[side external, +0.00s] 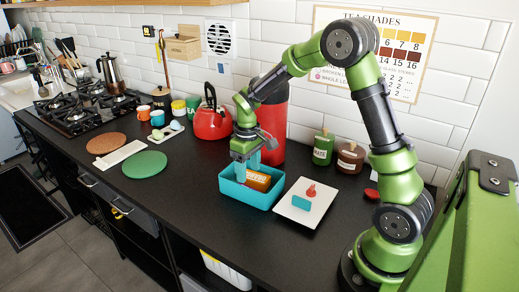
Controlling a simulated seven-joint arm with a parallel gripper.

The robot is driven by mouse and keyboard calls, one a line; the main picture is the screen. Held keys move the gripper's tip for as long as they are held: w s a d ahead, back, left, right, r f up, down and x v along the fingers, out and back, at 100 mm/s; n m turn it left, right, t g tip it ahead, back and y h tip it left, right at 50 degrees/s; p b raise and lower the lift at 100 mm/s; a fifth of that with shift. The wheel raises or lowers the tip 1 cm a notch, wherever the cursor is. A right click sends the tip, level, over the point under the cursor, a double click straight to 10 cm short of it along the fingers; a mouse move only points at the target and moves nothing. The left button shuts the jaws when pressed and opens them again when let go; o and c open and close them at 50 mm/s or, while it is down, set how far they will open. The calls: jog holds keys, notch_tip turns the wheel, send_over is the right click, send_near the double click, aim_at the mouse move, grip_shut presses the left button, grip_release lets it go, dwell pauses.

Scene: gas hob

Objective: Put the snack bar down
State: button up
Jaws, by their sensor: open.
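The snack bar seems to be the orange and brown packet with dark lettering (258,180); it sits inside the teal bin (250,200), near its right side. My gripper (247,171) is open, pointing down over the bin, with its teal fingers at the packet's left and back. The fingers partly cover the packet, and I cannot tell whether they touch it. The bin's front wall hides its floor.
A white board (305,212) with a red piece and a teal block lies right of the bin. A red kettle (212,122) and a tall red canister (273,125) stand behind. Green (144,164) and brown round mats lie left. Clear black counter lies between the green mat and the bin.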

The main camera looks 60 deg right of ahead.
notch_tip(320, 180, up, 12)
jog(key=s+a+r+m+t+y, duration=0.1)
jog(key=s+a+r+m+t, duration=0.1)
jog(key=s+a, duration=0.4)
jog(key=s+a+r+m+t+y, duration=0.1)
jog(key=s+a+t, duration=0.4)
jog(key=s, duration=0.6)
notch_tip(320, 180, up, 2)
jog(key=shift+a+r+m, duration=0.1)
jog(key=shift+a+m, duration=0.25)
jog(key=shift+m, duration=0.15)
